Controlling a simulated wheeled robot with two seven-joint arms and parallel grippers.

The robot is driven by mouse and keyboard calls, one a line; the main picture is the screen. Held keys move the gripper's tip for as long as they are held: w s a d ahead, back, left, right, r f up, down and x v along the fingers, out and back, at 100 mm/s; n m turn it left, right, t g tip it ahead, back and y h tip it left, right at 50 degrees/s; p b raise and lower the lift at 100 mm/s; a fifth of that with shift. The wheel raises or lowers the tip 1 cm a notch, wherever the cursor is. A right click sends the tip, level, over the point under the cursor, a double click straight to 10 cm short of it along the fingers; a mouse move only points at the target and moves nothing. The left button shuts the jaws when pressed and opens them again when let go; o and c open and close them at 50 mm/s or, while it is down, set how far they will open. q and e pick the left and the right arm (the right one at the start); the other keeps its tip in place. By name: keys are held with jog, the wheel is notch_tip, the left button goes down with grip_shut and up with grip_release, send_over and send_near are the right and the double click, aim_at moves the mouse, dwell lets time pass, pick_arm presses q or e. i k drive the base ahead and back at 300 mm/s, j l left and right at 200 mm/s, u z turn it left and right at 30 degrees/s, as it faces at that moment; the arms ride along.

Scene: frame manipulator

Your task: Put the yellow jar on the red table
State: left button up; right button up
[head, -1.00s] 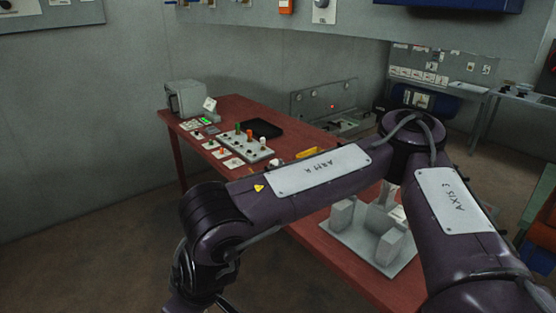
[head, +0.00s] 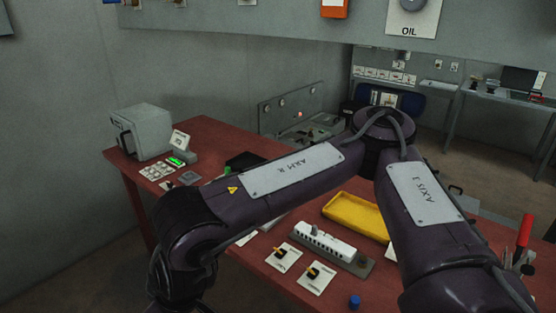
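The red table (head: 212,142) runs from the left wall side toward the lower right, partly hidden behind my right arm. No yellow jar can be made out in the head view. My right arm crosses the middle of the view, bent at the elbow, with its wrist low at the left in front of the table edge. The fingers of my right gripper are not visible. My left gripper does not show.
On the table are a grey box device (head: 148,131), a yellow tray (head: 357,216), a white switch strip (head: 328,243), small switch plates (head: 316,278), a blue cap (head: 354,301) and red-handled tools (head: 524,232). Grey desks (head: 500,97) stand behind.

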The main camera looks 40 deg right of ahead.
aim_at(361, 217)
jog(key=i+z, duration=0.6)
jog(key=z, duration=0.25)
jog(key=i+j+z, duration=0.1)
jog(key=i+z, duration=0.15)
jog(key=z, duration=0.15)
jog(key=i+z, duration=0.3)
jog(key=z, duration=0.2)
jog(key=i+j+z, duration=0.1)
jog(key=i+z, duration=0.2)
jog(key=z, duration=0.15)
